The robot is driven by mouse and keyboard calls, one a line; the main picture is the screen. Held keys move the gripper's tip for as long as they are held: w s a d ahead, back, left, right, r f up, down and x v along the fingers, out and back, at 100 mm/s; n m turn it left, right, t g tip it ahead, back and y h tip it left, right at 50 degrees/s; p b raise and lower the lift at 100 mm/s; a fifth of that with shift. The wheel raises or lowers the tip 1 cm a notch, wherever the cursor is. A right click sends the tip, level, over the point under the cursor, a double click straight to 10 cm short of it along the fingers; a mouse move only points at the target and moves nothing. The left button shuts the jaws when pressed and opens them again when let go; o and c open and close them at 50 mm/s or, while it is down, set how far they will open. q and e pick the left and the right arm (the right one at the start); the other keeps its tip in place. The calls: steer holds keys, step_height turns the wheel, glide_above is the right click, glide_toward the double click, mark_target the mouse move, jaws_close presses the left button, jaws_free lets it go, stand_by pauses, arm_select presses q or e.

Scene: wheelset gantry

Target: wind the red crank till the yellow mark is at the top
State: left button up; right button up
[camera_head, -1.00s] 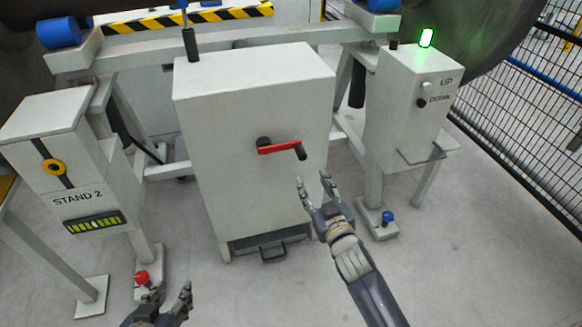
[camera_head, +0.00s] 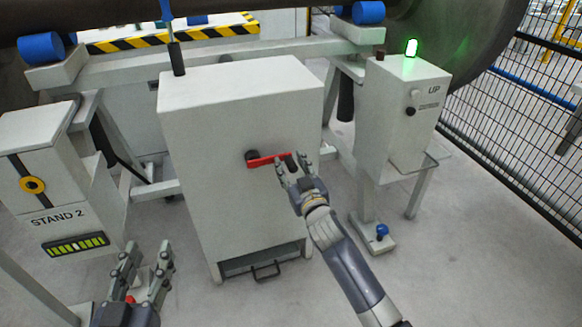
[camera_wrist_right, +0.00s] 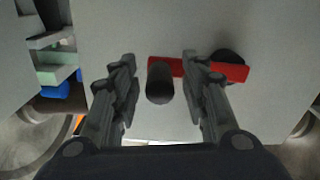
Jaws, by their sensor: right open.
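The red crank (camera_head: 268,160) is on the front of the grey cabinet (camera_head: 235,215). Its arm points right from a dark hub, with a black handle at the right end. My right gripper (camera_head: 294,166) is open at that end. In the right wrist view the black handle (camera_wrist_right: 160,82) stands between the open fingers (camera_wrist_right: 158,72), with gaps on both sides. A yellow ring (camera_head: 32,185) on a black strip shows on the STAND 2 box; I cannot tell whether it is the yellow mark. My left gripper (camera_head: 147,256) is open and empty at the lower left.
The STAND 2 box (camera_head: 55,218) with a lit bar gauge (camera_head: 75,244) stands left. A control box (camera_head: 405,110) with a green lamp (camera_head: 411,47) stands right, before a mesh fence (camera_head: 510,140). A drawer handle (camera_head: 266,271) is low on the cabinet.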

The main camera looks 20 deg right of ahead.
steer(key=shift+w, duration=0.3)
arm_select(q)
steer(key=shift+d+r, duration=0.1)
steer(key=shift+r, duration=0.3)
arm_select(e)
jaws_close()
